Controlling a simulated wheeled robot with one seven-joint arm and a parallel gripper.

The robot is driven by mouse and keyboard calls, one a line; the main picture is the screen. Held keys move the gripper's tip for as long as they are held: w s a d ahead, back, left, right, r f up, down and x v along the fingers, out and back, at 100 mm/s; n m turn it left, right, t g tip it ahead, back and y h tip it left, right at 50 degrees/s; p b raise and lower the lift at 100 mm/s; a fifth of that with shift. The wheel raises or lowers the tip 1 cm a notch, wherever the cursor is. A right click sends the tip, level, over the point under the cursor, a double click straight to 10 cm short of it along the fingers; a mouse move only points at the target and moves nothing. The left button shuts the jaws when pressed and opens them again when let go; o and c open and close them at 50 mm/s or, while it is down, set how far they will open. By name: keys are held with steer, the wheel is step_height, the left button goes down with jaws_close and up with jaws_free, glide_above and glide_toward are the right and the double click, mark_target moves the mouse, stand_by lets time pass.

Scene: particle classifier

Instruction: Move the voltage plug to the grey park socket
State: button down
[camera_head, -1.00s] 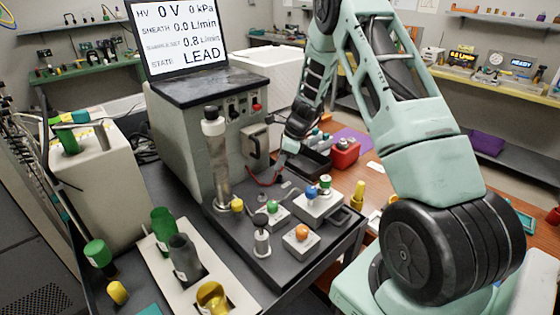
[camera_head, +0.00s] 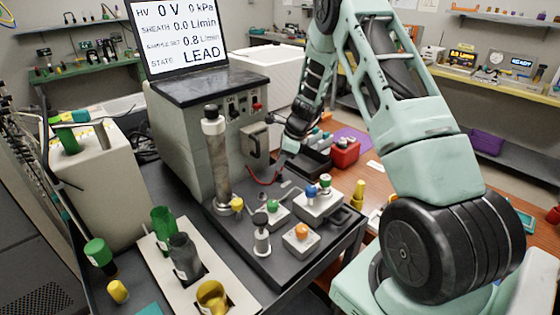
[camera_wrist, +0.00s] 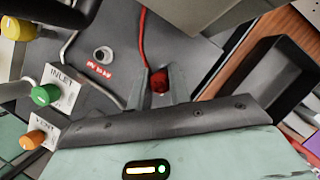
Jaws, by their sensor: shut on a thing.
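The red voltage plug (camera_wrist: 159,81) sits between the fingertips of my gripper (camera_wrist: 159,88) in the wrist view, and the fingers are shut on it. Its red cable (camera_wrist: 142,35) runs up from it; the cable also shows in the head view (camera_head: 262,181) beside the grey machine. In the wrist view a grey ring-shaped socket (camera_wrist: 103,55) with a dark centre lies on the dark plate, up and left of the plug and apart from it. It looks like the park socket; the red label by it is not readable. In the head view my gripper (camera_head: 290,147) is beside the machine front and the plug cannot be made out.
The grey machine (camera_head: 180,135) with its screen stands left of my gripper. An INLET block with a green knob (camera_wrist: 46,95) and a VENT block with an orange knob (camera_wrist: 33,140) stand on the plate. A black open bin (camera_wrist: 268,70) lies right of the gripper.

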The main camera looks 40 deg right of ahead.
steer(key=shift+f+b, duration=0.7)
steer(key=shift+f, duration=0.55)
steer(key=c, duration=1.2)
jaws_free()
steer(key=b+v, duration=0.1)
steer(key=v, duration=1.6)
steer(key=shift+r, duration=0.3)
steer(key=s+a+r+n+g, duration=0.1)
steer(key=s+a+n, duration=0.2)
steer(key=a+n, duration=0.75)
steer(key=s+a+r+n+g, duration=0.15)
steer(key=s+a+n, duration=0.25)
steer(key=a, duration=1.4)
steer(key=s+a+f+n+h, duration=0.1)
steer(key=s+a+n, duration=0.5)
steer(key=s+n, duration=0.4)
steer(key=s+a+n+h, duration=0.1)
steer(key=s+a+n, duration=0.5)
steer(key=s+n, duration=0.4)
steer(key=shift+s+a+f+g+h, duration=0.3)
steer(key=shift+s+f+g+h, duration=0.1)
steer(key=shift+s, duration=0.8)
